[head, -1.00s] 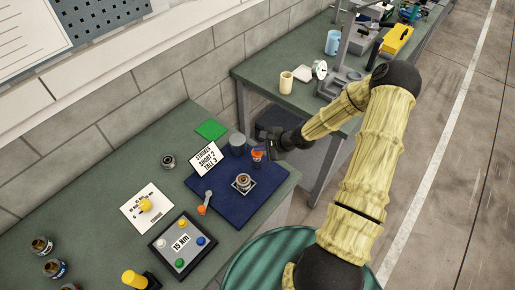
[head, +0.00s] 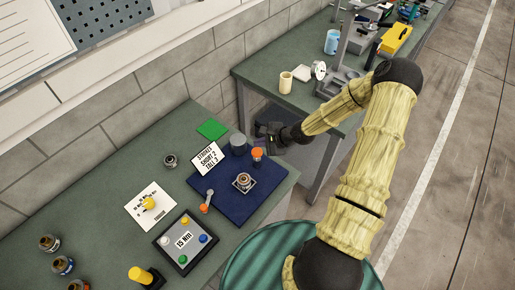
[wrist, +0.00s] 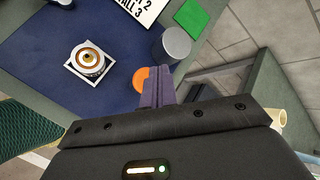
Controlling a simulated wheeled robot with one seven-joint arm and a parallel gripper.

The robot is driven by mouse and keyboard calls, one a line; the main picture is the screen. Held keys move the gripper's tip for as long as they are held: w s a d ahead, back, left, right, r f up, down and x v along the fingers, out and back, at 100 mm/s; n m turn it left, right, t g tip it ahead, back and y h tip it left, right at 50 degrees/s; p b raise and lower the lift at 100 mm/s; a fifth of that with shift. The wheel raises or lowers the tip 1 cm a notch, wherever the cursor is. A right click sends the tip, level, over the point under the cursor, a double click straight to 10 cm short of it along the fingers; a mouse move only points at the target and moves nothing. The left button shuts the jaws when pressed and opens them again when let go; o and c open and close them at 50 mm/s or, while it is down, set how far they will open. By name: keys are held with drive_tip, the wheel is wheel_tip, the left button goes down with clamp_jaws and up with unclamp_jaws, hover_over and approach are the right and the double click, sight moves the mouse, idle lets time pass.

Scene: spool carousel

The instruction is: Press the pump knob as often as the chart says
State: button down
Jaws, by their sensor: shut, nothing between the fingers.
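An orange round knob (head: 257,152) tops a small pump at the right edge of the dark blue mat (head: 224,206). The orange knob also shows in the wrist view (wrist: 141,79), partly covered by the fingers. My gripper (head: 267,146) is shut and empty, close beside and above the knob in the head view. Its fingers (wrist: 157,84) overlap the knob's edge in the wrist view; I cannot tell whether they touch it. The chart card (head: 208,159) stands at the mat's back left and reads "STROKES SHORT 2 TALL 3".
A grey cylinder (head: 238,144) stands just behind the knob. A round brass-ringed part (head: 243,181) sits on a white square plate on the mat. A small orange-ended lever (head: 205,207) and a button panel marked 15 Nm (head: 185,242) are at left. A green square (head: 211,129) lies behind.

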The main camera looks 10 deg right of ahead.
sight(260, 152)
drive_tip(key=shift+r+p, duration=1.45)
drive_tip(key=shift+r, duration=0.3)
drive_tip(key=shift+f, duration=0.15)
idle(1.1)
drive_tip(key=shift+s+f+n+g+h+b, duration=0.25)
drive_tip(key=shift+s+n+g+h+b, duration=0.15)
drive_tip(key=shift+s+n+b, duration=0.3)
drive_tip(key=s+r+n+g+h+b, duration=0.1)
drive_tip(key=s+r+n+h+b, duration=0.2)
drive_tip(key=s+n+b, duration=0.3)
drive_tip(key=s+r+n+g+h+b, duration=0.1)
drive_tip(key=s+r+n+h+b, duration=0.2)
drive_tip(key=s+n+b, duration=0.4)
drive_tip(key=s+r+n, duration=0.1)
drive_tip(key=s+n, duration=0.2)
drive_tip(key=s, duration=0.2)
drive_tip(key=shift+s+a+r+g, duration=0.4)
